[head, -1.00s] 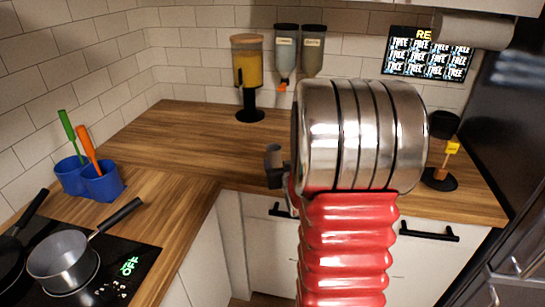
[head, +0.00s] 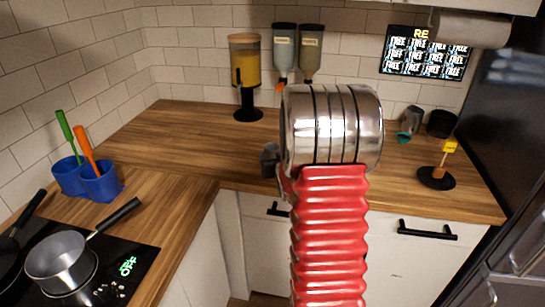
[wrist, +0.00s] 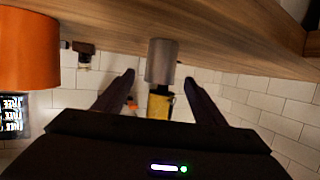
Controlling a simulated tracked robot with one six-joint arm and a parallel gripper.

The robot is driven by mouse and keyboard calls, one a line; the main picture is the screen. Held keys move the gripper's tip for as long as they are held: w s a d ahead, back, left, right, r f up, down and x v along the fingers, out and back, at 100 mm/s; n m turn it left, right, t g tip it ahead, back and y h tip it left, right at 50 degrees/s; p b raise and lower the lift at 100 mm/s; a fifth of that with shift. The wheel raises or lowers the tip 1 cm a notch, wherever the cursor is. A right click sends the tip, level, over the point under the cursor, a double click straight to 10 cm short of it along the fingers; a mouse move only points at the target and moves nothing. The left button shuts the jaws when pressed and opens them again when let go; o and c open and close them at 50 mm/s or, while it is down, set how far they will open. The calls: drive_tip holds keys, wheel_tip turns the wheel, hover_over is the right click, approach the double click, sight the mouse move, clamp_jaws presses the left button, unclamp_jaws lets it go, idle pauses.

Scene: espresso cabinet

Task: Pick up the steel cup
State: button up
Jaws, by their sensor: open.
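The steel cup (wrist: 161,62) is a plain grey cylinder in the wrist view, which shows the scene upside down. It stands on the wooden counter. My gripper (wrist: 159,80) is open, with one dark finger on each side of the cup in the picture. I cannot tell how far the fingertips are from it, and I see no contact.
A yellow drink dispenser (head: 245,62) stands behind on the counter (head: 190,135). It appears past the cup in the wrist view (wrist: 160,105). A large orange cylinder (wrist: 30,45) is close at the wrist view's left. Blue holders (head: 100,183) and a saucepan (head: 60,258) stand left.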

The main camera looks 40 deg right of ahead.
sight(273, 153)
drive_tip(key=shift+w+d+f, duration=0.2)
drive_tip(key=shift+w+d, duration=0.05)
drive_tip(key=shift+w, duration=0.2)
drive_tip(key=shift+x, duration=2.55)
drive_tip(key=c, duration=1.2)
wheel_tip(273, 153, up, 10)
